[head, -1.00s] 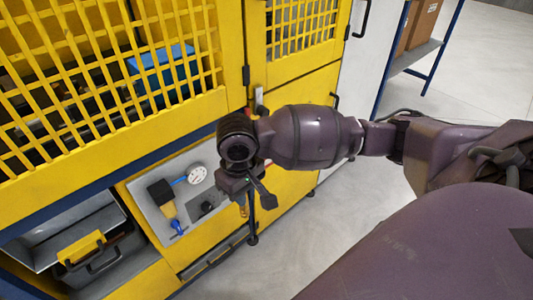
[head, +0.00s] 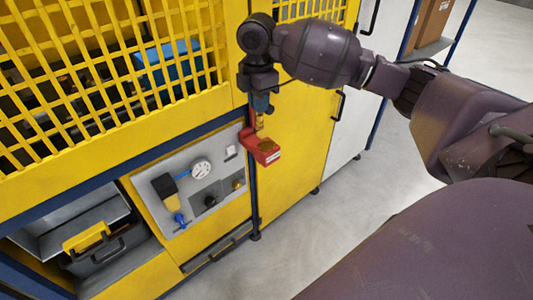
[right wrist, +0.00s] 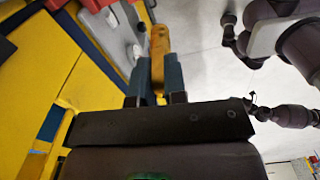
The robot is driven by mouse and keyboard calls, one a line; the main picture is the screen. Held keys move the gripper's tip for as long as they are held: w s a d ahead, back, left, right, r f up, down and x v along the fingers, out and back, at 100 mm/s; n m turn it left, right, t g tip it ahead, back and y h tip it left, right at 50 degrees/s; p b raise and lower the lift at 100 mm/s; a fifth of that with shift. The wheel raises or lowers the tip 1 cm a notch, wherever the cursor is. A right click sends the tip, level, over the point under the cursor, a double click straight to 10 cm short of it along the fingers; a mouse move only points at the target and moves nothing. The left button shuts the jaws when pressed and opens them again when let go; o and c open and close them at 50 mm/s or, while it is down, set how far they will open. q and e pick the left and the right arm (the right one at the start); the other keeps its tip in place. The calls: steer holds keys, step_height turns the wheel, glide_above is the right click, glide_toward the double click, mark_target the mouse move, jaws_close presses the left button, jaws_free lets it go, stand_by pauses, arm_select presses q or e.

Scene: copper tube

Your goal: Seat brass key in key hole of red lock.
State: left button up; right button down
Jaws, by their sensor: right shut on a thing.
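The red lock (head: 264,148) is mounted at the corner post of the yellow cabinet in the head view, with a brass-coloured patch on its upper face. My right gripper (head: 261,108) is above it, pointing down, with its fingers shut on the brass key (head: 259,123). The key hangs just above the lock; I cannot tell whether its tip touches it. In the right wrist view the brass key (right wrist: 158,45) extends out from between the blue-grey fingers of the right gripper (right wrist: 156,80). The key hole is not clear. My left gripper is not in view.
Yellow mesh doors (head: 60,75) stand at upper left. The floor at right is clear.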

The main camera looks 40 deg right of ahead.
steer(key=w+d+r+n, duration=0.3)
steer(key=d+r+n, duration=0.1)
steer(key=r+n, duration=0.2)
steer(key=b, duration=0.2)
glide_above(265, 151)
steer(key=w+d, duration=0.2)
step_height(265, 151, down, 14)
step_height(265, 151, down, 6)
steer(key=shift+s+a+r+b, duration=0.1)
steer(key=shift+s+r+b, duration=0.05)
steer(key=shift+b, duration=0.45)
steer(key=shift+f, duration=0.25)
steer(key=shift+r, duration=0.1)
steer(key=c, duration=1.2)
jaws_free()
steer(key=shift+o, duration=0.2)
